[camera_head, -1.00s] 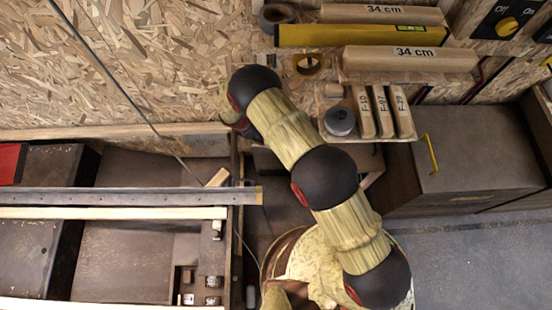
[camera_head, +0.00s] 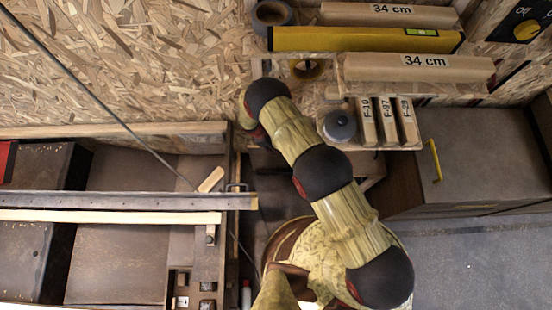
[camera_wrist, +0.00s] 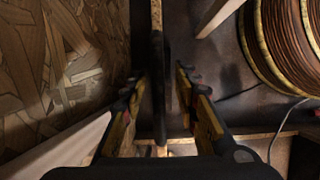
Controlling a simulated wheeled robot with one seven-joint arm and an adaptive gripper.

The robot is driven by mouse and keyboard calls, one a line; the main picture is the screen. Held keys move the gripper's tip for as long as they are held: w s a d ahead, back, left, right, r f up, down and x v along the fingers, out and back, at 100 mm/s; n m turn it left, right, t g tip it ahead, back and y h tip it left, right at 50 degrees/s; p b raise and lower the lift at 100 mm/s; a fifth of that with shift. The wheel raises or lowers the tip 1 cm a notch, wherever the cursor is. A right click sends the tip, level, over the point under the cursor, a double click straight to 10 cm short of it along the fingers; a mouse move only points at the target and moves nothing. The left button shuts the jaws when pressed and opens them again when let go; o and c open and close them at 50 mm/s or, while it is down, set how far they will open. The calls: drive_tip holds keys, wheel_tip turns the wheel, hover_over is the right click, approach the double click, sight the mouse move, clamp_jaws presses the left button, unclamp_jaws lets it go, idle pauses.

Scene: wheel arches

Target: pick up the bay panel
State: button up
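My gripper (camera_wrist: 161,95) shows in the wrist view with its two yellow-and-black fingers apart. A thin, dark, upright piece (camera_wrist: 158,60) runs down between the fingers, seen nearly edge-on; I cannot tell for sure whether it is the bay panel. A gap shows on its right side, and contact with either finger is not clear. In the head view my arm's own links hide the gripper, and nothing there can be firmly named as the bay panel.
A chipboard wall stands close on the left in the wrist view, and a copper-coloured coil (camera_wrist: 285,45) is at right. In the head view, a long metal rail (camera_head: 120,201) crosses the left side.

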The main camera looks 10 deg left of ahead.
drive_tip(key=b+x, duration=0.2)
drive_tip(key=x, duration=0.2)
drive_tip(key=shift+f, duration=0.3)
drive_tip(key=shift+c, duration=0.8)
clamp_jaws()
drive_tip(key=shift+w, duration=0.1)
